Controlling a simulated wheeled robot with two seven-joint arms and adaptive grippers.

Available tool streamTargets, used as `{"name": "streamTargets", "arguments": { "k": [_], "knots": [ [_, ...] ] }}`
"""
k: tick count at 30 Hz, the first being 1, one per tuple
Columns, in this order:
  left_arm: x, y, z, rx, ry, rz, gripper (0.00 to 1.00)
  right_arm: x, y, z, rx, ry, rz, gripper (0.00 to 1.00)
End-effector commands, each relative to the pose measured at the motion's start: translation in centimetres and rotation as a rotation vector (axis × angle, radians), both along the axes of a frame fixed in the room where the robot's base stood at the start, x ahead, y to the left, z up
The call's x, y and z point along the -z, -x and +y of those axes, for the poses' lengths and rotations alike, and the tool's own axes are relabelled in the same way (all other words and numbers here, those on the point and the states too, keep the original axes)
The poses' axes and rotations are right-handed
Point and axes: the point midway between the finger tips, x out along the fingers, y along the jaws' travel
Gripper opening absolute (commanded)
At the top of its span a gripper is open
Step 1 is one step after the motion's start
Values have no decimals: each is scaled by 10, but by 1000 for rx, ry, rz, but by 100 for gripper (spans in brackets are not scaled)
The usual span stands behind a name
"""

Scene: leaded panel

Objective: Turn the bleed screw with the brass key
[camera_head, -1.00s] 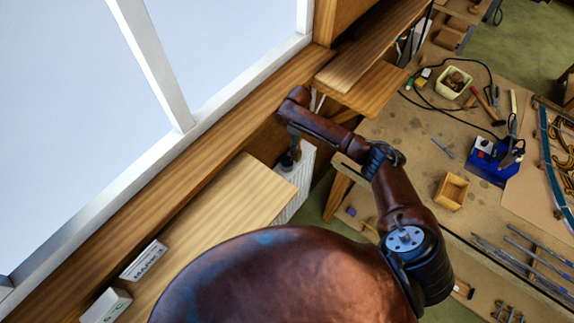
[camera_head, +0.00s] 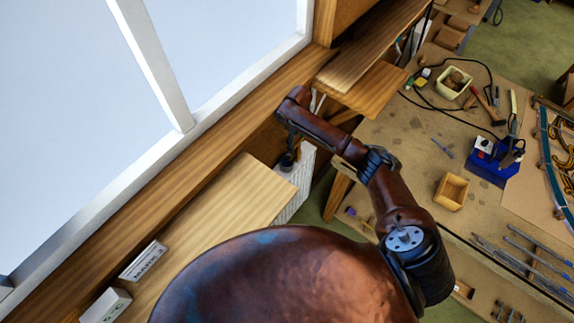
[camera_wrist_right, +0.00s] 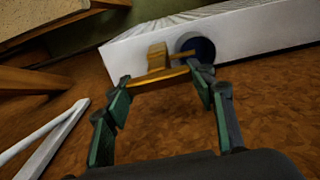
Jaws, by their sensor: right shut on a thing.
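The brass key (camera_wrist_right: 157,58) shows in the right wrist view as a small block with a crossbar. My right gripper (camera_wrist_right: 162,82) is shut on the crossbar, with a green-padded finger at each end. The key is in front of the white radiator (camera_wrist_right: 250,32), left of a dark blue round part (camera_wrist_right: 196,47) on it. The bleed screw cannot be made out, and I cannot tell whether the key touches it. In the head view my right gripper (camera_head: 289,148) points down beside the radiator (camera_head: 298,183), and the key is hidden. My left gripper is not in view.
A wooden shelf board (camera_head: 220,210) lies left of the radiator under the window (camera_head: 80,110). Another board (camera_head: 366,88) juts out above right. The workbench (camera_head: 400,130) holds tools, a wooden box (camera_head: 451,191) and a blue device (camera_head: 496,157).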

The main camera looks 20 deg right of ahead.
Motion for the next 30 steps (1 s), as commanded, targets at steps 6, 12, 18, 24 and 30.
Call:
{"name": "streamTargets", "arguments": {
  "k": [6, 12, 18, 24, 30],
  "knots": [
    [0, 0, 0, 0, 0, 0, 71, 1, -1, 0, 143, -2, -1, 26],
    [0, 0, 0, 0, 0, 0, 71, 0, -1, 0, 143, -2, -1, 26],
    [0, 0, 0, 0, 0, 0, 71, 0, -1, 0, 270, -3, -1, 52],
    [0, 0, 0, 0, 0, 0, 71, 0, -1, 0, 265, -2, -1, 66],
    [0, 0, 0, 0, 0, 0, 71, 0, -1, -1, 265, -1, -1, 71]
  ]
}}
